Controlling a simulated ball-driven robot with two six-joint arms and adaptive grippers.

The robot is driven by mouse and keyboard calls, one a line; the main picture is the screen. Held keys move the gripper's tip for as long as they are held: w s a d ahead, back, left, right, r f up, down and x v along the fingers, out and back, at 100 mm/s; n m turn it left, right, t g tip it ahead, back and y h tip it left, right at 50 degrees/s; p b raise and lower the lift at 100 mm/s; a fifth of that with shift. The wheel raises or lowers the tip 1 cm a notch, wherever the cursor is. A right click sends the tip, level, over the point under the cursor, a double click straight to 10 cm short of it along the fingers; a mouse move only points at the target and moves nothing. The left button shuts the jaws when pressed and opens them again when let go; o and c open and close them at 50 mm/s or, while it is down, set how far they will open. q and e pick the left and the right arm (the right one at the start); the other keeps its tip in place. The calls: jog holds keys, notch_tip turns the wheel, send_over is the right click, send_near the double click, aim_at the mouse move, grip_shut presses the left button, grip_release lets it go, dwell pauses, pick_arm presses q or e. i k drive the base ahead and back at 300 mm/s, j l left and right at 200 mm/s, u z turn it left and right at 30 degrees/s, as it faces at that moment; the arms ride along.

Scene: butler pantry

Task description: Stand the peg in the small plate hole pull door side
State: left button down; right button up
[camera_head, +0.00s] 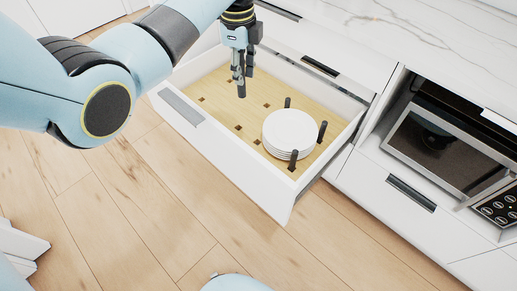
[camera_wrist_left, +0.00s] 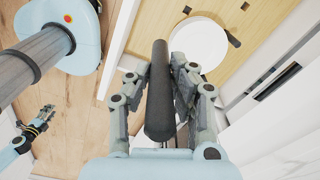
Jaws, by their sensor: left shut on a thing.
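My left gripper (camera_head: 239,72) is shut on a dark peg (camera_head: 241,88). The peg points down above the pegboard (camera_head: 219,101) in the open drawer, left of the stack of white plates (camera_head: 290,131). In the left wrist view the peg (camera_wrist_left: 160,92) lies between the two fingers (camera_wrist_left: 158,72). Dark holes (camera_head: 238,127) show in the board. Three other dark pegs stand around the plates: a back one (camera_head: 287,102), a right one (camera_head: 322,131) and a front one (camera_head: 293,159). My right gripper (camera_wrist_left: 38,124) shows small at the left of the wrist view; its jaws are unclear.
The white drawer (camera_head: 241,168) is pulled out, with a grey handle (camera_head: 181,107) on its front. A microwave (camera_head: 447,145) sits at the right in the cabinet. A marble counter (camera_head: 400,40) is behind. The wood floor (camera_head: 150,210) in front is clear.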

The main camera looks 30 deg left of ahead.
aim_at(199, 99)
jog(key=i+l+u, duration=0.6)
jog(key=l, duration=0.15)
jog(key=i+l+u, duration=0.3)
jog(key=l, duration=0.2)
jog(key=k+j, duration=0.05)
jog(key=k, duration=0.05)
